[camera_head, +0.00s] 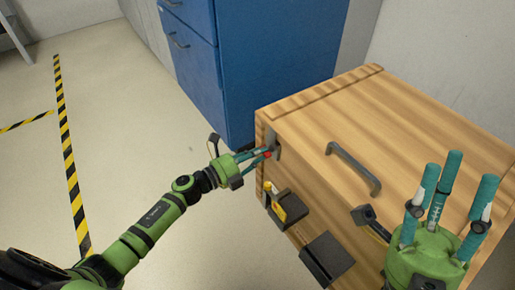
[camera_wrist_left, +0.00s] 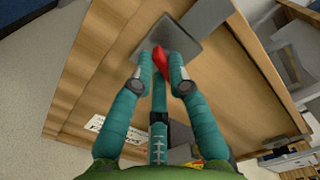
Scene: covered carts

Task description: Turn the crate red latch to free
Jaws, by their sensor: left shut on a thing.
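The wooden crate (camera_head: 400,125) stands at the right of the head view, with a dark handle (camera_head: 352,167) on its lid. The red latch (camera_head: 267,154) is on the crate's left-facing side near the far corner. It also shows in the left wrist view as a red lever (camera_wrist_left: 159,58) on a grey metal plate (camera_wrist_left: 195,38). My left gripper (camera_head: 263,152) is shut on the red latch, its fingers around it and hiding part of it. My right gripper (camera_head: 458,178) is open and empty, fingers pointing up, in front of the crate's near right part.
A yellow latch (camera_head: 277,207) sits on a dark bracket on the same crate side, with a black bracket (camera_head: 327,258) nearer. A blue drawer cabinet (camera_head: 260,60) stands behind the crate. The floor (camera_head: 120,130) at left is clear, with striped tape.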

